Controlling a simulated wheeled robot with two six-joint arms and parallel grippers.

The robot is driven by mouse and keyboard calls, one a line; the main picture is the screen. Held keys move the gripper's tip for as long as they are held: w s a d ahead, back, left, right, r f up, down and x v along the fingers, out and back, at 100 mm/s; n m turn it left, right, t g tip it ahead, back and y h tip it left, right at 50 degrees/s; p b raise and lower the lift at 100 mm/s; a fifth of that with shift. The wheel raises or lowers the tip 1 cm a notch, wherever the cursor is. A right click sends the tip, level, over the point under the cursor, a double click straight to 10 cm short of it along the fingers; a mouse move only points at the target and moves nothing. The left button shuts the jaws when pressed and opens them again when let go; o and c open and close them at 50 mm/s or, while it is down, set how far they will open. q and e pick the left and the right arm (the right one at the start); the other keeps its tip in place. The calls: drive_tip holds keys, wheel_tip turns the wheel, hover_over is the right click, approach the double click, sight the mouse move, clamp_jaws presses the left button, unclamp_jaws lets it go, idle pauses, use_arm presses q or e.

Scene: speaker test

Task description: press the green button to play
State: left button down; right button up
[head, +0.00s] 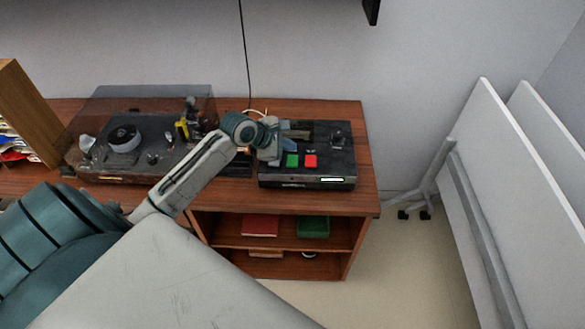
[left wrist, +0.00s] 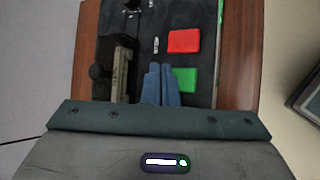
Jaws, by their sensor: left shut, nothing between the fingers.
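The green button (head: 292,161) is a square key on top of a black device (head: 340,140), just left of a red button (head: 310,161). My left gripper (head: 290,146) is over the device, just behind the green button in the head view. In the left wrist view its blue fingers (left wrist: 158,70) are together and empty. There the green button (left wrist: 186,79) lies just right of the fingertips, with the red button (left wrist: 184,41) above it. I cannot tell whether the fingers touch the device. My right gripper is not in view.
The device has a lit green display (head: 332,180) and stands on a wooden cabinet (head: 368,185). A turntable under a clear cover (head: 110,98) stands to the left. A grey bar-like part (left wrist: 124,75) is left of my fingers. White panels (head: 510,180) stand at right.

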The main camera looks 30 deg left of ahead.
sight(298, 157)
use_arm(q)
wheel_tip(298, 157, down, 2)
drive_tip(key=shift+f, duration=0.2)
drive_tip(key=shift+f, duration=0.1)
idle(0.3)
idle(0.9)
idle(0.6)
drive_tip(key=shift+f+p, duration=0.3)
drive_tip(key=shift+p, duration=0.3)
drive_tip(key=shift+f, duration=0.1)
drive_tip(key=shift+f, duration=0.1)
